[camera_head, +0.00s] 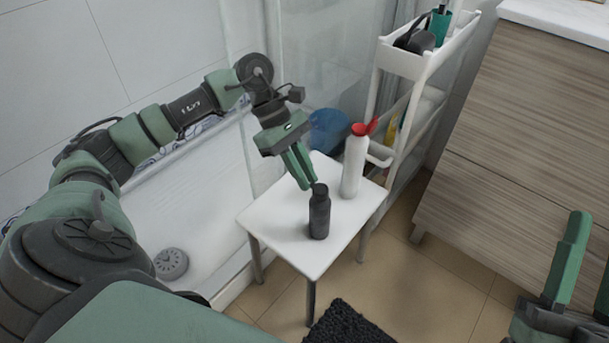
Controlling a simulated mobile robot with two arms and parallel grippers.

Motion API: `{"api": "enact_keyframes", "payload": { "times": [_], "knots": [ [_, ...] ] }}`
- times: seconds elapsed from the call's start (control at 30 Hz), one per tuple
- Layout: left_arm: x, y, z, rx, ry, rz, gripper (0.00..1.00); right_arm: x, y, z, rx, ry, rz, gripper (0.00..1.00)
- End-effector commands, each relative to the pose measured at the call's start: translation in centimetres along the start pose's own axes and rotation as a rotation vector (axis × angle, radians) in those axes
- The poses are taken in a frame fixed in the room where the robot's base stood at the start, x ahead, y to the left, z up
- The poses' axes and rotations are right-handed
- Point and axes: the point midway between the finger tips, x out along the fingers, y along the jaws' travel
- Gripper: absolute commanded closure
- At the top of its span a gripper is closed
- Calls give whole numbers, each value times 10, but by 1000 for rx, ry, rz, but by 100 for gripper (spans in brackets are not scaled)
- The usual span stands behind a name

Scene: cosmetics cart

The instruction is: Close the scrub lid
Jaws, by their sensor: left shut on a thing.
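A white bottle (353,168) stands upright on the small white table. Its red lid (366,127) has a part sticking out to the upper right, as if flipped open. A dark bottle (319,217) with a black cap stands nearer, to its left. My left gripper (311,184) reaches down from the upper left, with its green fingers close together at the top of the dark bottle. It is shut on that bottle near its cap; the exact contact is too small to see. My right gripper (590,245) is at the lower right edge, open and empty, partly out of frame.
The white table (281,240) has bare space around the bottles. Behind it stands a white cart (425,62) holding several items. A wooden cabinet (530,130) is on the right. A dark mat (348,325) lies in front; a shower tray (215,200) is left.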

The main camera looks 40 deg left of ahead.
Motion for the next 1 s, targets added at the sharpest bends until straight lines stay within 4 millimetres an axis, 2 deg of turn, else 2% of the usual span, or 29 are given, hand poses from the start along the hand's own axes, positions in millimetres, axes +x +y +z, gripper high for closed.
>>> {"api": "enact_keyframes", "payload": {
  "times": [0.23, 0.27, 0.3, 0.33, 0.37, 0.77, 1.0],
  "knots": [
    [0, 0, 0, 0, -1, -2, 100, 0, 0, 0, 0, -1, 0, 62],
    [0, 0, 0, 0, -1, -2, 78, 0, 0, 0, 0, 0, 0, 62],
    [0, 0, 0, 0, -1, -2, 67, 0, 0, -1, -1, 1, 0, 62],
    [0, 0, 0, 0, -1, -2, 58, 0, 0, -2, -1, 1, 0, 62],
    [0, 0, 0, 0, 0, -2, 56, 0, 0, -2, -1, 1, 0, 62],
    [-5, 0, 4, 1, 0, 0, 56, 1, 0, 1, -1, -20, 0, 62],
    [-37, 0, 25, 3, 1, 1, 56, -4, 6, 47, -11, -268, 11, 62]
  ]
}}
